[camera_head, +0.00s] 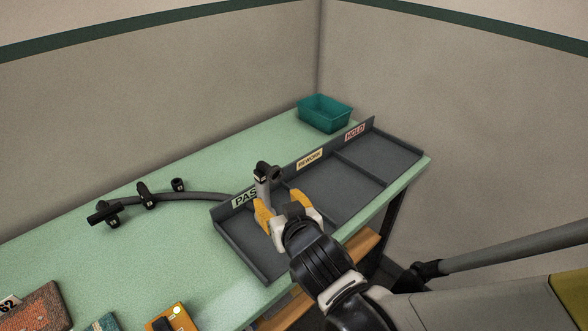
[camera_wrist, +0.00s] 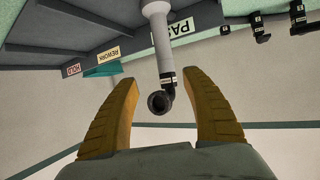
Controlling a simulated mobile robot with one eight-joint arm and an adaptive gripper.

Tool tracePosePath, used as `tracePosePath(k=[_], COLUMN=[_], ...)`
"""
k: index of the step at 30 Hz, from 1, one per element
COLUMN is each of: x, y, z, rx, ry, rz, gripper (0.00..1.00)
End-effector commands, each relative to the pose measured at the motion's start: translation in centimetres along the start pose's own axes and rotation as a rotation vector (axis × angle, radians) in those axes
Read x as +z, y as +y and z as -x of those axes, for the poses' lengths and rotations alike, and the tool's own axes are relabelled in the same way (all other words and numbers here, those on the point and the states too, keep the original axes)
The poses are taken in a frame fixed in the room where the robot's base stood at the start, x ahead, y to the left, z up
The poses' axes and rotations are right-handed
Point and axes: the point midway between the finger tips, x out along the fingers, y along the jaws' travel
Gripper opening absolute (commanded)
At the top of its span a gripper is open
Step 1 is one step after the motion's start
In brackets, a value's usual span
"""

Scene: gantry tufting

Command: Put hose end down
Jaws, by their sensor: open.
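The hose end (camera_head: 262,187) is a grey tube with a black elbow (camera_head: 266,171), beside the PASS sign of the dark grey tray (camera_head: 243,256). In the wrist view the tube (camera_wrist: 159,45) and its open-mouthed elbow (camera_wrist: 160,100) appear between the fingers, with clear gaps on both sides. My gripper (camera_head: 281,207) has yellow fingers and is open at the PASS compartment; it also shows open in the wrist view (camera_wrist: 161,78). I cannot tell what the hose end rests on. My gripper hides part of the compartment.
The hose (camera_head: 195,194) runs left along the green bench (camera_head: 90,255) to black fittings (camera_head: 147,196). The REWORK (camera_head: 309,159) and HOLD (camera_head: 355,131) compartments look empty. A teal bin (camera_head: 325,113) stands at the back. Sample blocks (camera_head: 40,306) lie at the front left.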

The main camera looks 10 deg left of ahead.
Motion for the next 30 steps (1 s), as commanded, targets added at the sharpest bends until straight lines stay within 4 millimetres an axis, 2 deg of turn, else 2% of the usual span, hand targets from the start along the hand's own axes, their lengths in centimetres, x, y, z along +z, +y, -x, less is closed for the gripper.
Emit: tracePosePath(k=[1, 4, 10, 19, 27, 30], x=[0.1, 0.2, 0.2, -0.1, -0.4, -0.6], y=[-0.8, -1.4, -1.4, -1.4, -1.5, -1.6], z=[-0.3, -1.3, -4.7, -7.0, -11.0, -11.2], rx=[-0.015, -0.025, -0.023, -0.022, -0.022, -0.022], ry=[0.010, 0.020, 0.019, 0.019, 0.018, 0.018], rz=[0.004, 0.006, 0.006, 0.006, 0.006, 0.007], gripper=[0.56, 0.56, 0.56, 0.56, 0.56, 0.56])
